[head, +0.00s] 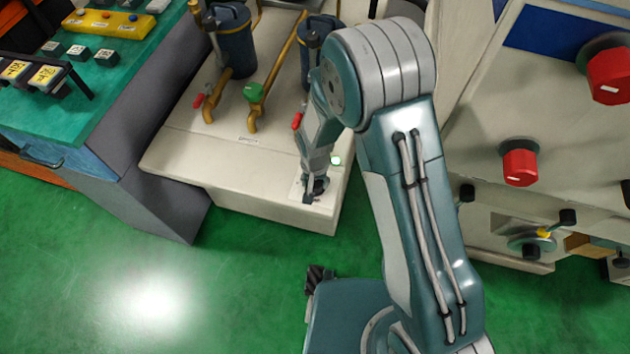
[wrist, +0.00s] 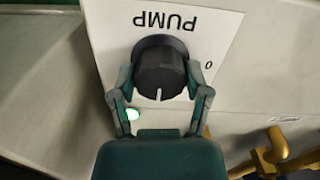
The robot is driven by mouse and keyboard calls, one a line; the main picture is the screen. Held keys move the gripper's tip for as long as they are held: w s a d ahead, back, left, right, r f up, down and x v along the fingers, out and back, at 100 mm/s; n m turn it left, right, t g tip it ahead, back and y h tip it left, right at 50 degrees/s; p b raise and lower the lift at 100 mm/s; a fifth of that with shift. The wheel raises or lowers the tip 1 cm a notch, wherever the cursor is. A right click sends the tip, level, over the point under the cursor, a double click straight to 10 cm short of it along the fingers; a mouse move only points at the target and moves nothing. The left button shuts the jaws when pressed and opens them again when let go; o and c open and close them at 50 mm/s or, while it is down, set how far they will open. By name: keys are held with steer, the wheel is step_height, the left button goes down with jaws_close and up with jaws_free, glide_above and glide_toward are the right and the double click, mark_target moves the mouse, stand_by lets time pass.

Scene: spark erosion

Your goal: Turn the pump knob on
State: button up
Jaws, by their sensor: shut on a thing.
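The black pump knob (wrist: 160,68) sits on a white plate (wrist: 213,30) with "PUMP" printed on it, upside down in the wrist view. Its white pointer line faces the bottom of that picture, and a "0" is printed to its right. My gripper (wrist: 161,76) is shut on the knob, one finger on each side. A lit green lamp (wrist: 132,114) shows beside the left finger. In the head view my gripper (head: 314,188) is at the plate near the front right corner of the beige cabinet top (head: 260,205), and the knob is mostly hidden.
Blue filter canisters (head: 232,45), yellow pipes, a green valve handle (head: 253,93) and red levers (head: 297,121) stand behind on the cabinet. A machine with red knobs (head: 520,166) stands at the right. A teal bench (head: 115,75) stands at the left. The green floor in front is clear.

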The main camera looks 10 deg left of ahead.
steer(key=shift+w+a+r, duration=0.1)
steer(key=shift+w+a, duration=0.05)
steer(key=shift+w, duration=0.05)
steer(key=o, duration=1)
steer(key=shift+o, duration=0.7)
steer(key=shift+s, duration=0.1)
step_height(320, 180, up, 12)
